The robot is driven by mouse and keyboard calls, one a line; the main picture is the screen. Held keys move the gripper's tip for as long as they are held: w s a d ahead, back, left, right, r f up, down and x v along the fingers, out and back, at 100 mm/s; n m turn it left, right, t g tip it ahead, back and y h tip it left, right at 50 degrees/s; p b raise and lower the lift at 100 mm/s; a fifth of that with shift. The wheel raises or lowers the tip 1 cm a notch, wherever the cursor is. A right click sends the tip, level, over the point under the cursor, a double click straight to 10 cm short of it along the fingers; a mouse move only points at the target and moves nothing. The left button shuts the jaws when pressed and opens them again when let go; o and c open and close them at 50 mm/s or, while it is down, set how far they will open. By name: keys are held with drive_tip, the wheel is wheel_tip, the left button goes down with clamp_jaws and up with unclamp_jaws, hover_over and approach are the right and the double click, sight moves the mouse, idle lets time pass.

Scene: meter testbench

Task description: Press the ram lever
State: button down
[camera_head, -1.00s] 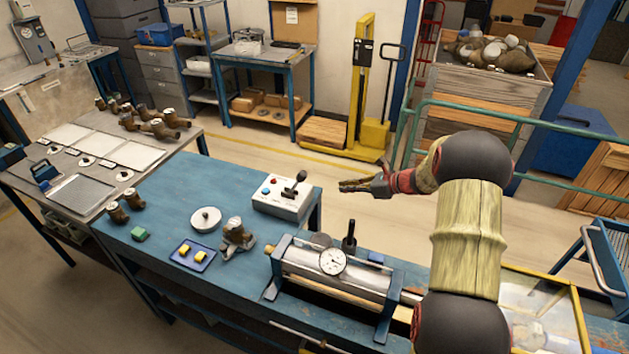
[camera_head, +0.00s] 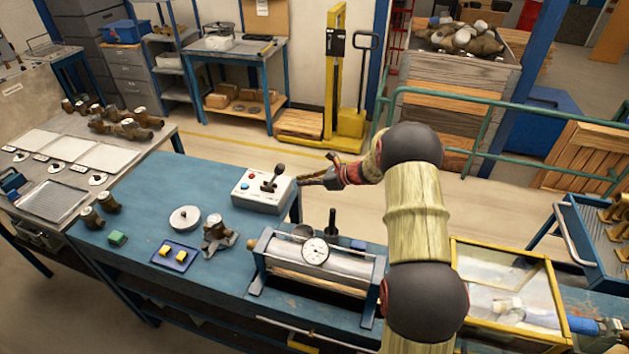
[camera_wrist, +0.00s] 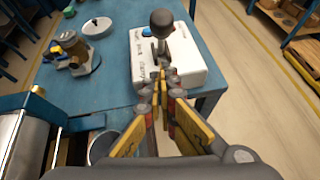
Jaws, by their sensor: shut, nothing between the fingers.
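A white control box (camera_head: 262,192) stands at the back right corner of the blue bench. A lever with a dark round knob (camera_head: 279,169) rises from its top, beside a red and a blue button. My gripper (camera_head: 302,182) is shut and empty, at the right side of the box. In the wrist view, the lever knob (camera_wrist: 161,22) stands upright just beyond my fingertips (camera_wrist: 166,82), over the box (camera_wrist: 187,62). The fingertips look close to the lever's base; contact cannot be told. Printed words on the box are partly hidden by the fingers.
A clamp bench with a round dial (camera_head: 315,251) and its own dark upright handle (camera_head: 332,222) stands in front of my arm. Open floor lies behind the bench.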

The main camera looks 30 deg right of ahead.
drive_tip(key=w+a, duration=0.1)
drive_tip(key=w+a+r, duration=0.1)
drive_tip(key=w, duration=0.1)
drive_tip(key=shift+w+a, duration=0.2)
drive_tip(key=shift+r+p, duration=0.1)
drive_tip(key=shift+p, duration=0.25)
